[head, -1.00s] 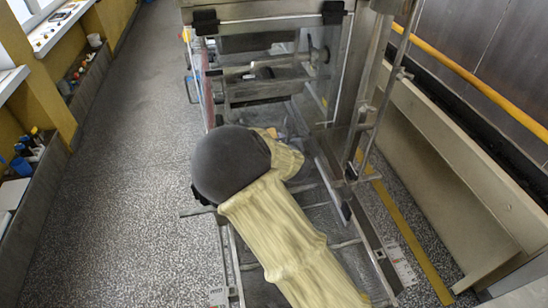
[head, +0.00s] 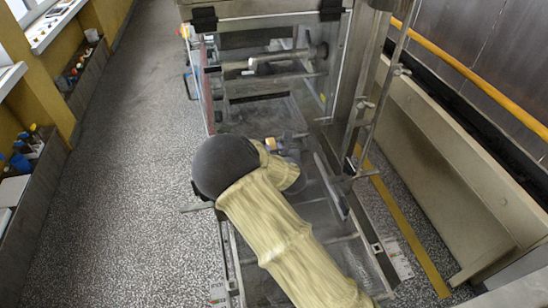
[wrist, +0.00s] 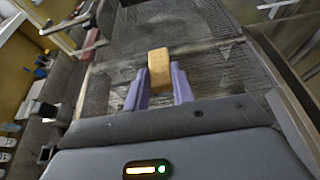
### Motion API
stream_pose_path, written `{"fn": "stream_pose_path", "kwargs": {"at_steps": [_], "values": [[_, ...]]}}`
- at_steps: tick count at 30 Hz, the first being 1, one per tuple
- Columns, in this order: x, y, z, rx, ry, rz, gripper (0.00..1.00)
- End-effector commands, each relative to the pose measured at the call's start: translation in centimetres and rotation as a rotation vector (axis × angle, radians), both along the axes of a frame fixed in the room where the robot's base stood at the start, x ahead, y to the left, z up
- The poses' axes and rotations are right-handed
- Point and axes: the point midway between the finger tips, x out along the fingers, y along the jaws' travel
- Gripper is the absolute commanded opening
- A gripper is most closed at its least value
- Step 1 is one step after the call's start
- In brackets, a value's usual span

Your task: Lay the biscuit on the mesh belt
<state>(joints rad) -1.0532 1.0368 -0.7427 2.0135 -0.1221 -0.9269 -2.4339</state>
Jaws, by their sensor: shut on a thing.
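My gripper (wrist: 161,80) has two lilac fingers, shut on the sides of a tan, block-shaped biscuit (wrist: 159,62) in the wrist view. The biscuit sticks out past the fingertips. The grey mesh belt (wrist: 215,68) spreads out behind and below it, with crossbars over it; I cannot tell how large the gap is. In the head view, the belt (head: 318,212) runs beneath my cream-sleeved arm, and my gripper (head: 292,138) shows small and blurred over it, in front of the machine's opening.
The machine's metal frame (head: 265,24) and opening stand ahead. An upright rod (head: 378,110) and a side rail (head: 332,187) flank the belt on the right. A yellow bar (head: 470,78) lies farther right. The speckled floor (head: 130,190) is clear on the left.

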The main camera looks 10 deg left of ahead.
Motion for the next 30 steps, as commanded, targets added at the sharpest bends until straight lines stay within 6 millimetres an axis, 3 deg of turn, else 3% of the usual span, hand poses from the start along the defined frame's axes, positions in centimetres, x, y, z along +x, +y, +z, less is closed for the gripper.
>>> {"fn": "stream_pose_path", "kwargs": {"at_steps": [11, 23, 24, 27, 30], "values": [[-0.1, 0.1, -3.9, -0.001, 0.001, 0.001, 0.12], [0.0, 0.0, -4.5, 0.000, 0.000, 0.001, 0.12], [0.0, 0.0, -4.5, 0.000, 0.000, 0.000, 0.29], [-0.1, 0.0, -4.4, 0.000, 0.000, 0.000, 0.47], [-0.1, 0.0, -4.4, 0.000, 0.000, 0.001, 0.47]]}}
